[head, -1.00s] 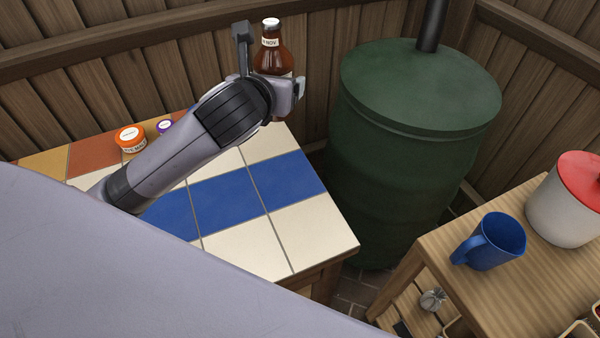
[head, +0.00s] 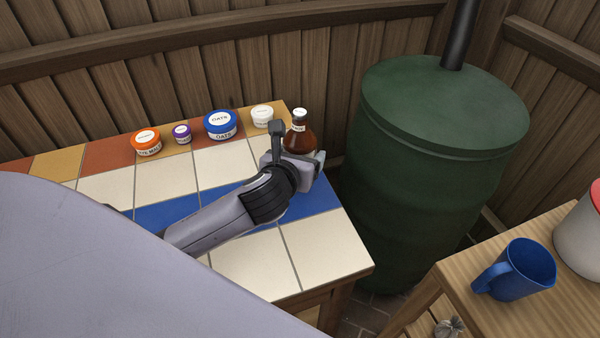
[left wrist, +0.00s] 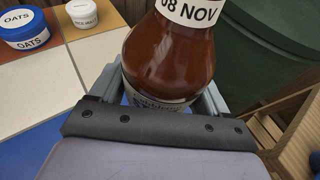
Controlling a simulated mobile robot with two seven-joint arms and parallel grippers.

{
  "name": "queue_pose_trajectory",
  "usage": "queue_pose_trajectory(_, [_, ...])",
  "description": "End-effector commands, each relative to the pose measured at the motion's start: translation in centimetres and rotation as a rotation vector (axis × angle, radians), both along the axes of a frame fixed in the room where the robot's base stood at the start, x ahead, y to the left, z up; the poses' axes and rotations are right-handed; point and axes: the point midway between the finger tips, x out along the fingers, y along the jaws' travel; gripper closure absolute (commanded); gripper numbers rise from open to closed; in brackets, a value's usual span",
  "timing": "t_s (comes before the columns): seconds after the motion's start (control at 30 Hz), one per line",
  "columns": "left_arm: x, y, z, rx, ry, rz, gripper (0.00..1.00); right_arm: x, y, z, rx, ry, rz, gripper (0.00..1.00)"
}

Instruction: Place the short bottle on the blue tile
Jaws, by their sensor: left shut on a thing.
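A short brown bottle (head: 299,139) with a white cap and pale labels is held upright in my left gripper (head: 294,166), near the right end of the tiled table. In the left wrist view the bottle (left wrist: 170,55) fills the middle, its neck label reading "08 NOV", with the jaws (left wrist: 165,95) closed around its lower body. The blue tiles (head: 320,203) form a row across the table, partly covered by my left arm. The bottle's base is hidden, so I cannot tell whether it touches the tile. My right gripper is not in view.
An orange tub (head: 146,143), a purple tub (head: 181,134), a blue oats tub (head: 220,125) and a white tub (head: 262,116) stand along the table's back edge. A green barrel (head: 435,150) stands to the right. A blue mug (head: 520,270) sits on a wooden table.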

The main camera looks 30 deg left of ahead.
Motion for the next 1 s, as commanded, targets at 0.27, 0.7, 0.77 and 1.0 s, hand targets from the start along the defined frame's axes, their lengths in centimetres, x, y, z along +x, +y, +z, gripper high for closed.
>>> queue_pose_trajectory(0.27, [0.0, 0.0, -2.9, -0.001, -0.001, 0.002, 0.79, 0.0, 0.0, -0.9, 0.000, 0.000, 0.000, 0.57])
queue_pose_trajectory(0.7, [0.1, 0.0, -4.3, 0.000, -0.004, -0.001, 0.79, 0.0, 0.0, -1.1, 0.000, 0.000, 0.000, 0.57])
queue_pose_trajectory(0.77, [0.1, 0.0, -4.5, -0.001, -0.004, -0.001, 0.79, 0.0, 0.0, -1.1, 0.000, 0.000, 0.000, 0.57])
queue_pose_trajectory(1.0, [0.0, 0.0, -4.7, 0.000, 0.001, 0.000, 0.00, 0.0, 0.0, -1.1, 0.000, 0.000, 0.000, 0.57])
